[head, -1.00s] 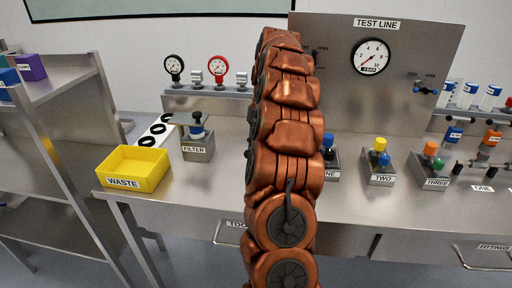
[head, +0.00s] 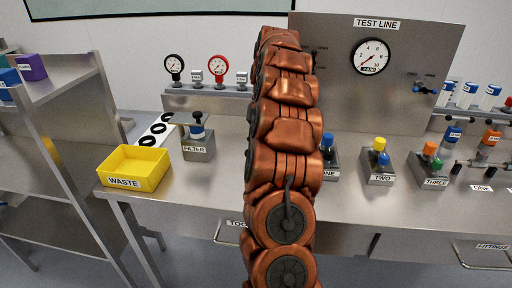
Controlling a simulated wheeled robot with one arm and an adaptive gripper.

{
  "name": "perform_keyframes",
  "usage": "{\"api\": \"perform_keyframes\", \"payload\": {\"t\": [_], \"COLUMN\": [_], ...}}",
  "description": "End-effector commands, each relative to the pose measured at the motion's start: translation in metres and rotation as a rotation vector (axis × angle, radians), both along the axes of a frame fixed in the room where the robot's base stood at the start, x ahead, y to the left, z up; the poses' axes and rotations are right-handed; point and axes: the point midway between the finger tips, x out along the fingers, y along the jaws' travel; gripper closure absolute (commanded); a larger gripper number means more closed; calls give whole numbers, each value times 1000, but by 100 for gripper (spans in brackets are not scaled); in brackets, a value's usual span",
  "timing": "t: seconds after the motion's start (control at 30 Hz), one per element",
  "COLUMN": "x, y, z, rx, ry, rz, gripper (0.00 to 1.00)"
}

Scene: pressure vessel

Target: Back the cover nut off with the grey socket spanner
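The station labelled FILTER (head: 198,145) stands on the bench left of my arm. It has a grey block base and a small upright with a blue band and a dark top (head: 197,115). A flat greyish piece (head: 181,118) sticks out to its left at the top; I cannot tell what it is. I cannot make out the cover nut or the grey socket spanner. My gripper is not in view; my copper-coloured arm crosses the middle of the picture and hides what is behind it.
A yellow WASTE tray (head: 133,167) sits at the bench's left front. Black rings lie on a white strip (head: 156,129). Gauges (head: 218,65) line the back. Valve blocks, including TWO (head: 378,178) and THREE (head: 433,183), stand right of my arm, before the TEST LINE panel (head: 331,80).

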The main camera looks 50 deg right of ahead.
Motion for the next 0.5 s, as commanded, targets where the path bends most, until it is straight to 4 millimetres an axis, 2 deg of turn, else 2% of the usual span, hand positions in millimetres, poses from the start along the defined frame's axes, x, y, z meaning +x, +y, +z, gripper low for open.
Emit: {"api": "perform_keyframes", "payload": {"t": [0.5], "x": [0], "y": [0], "z": [26], "rx": [-1], "ry": [0], "rz": [0], "gripper": [100]}}
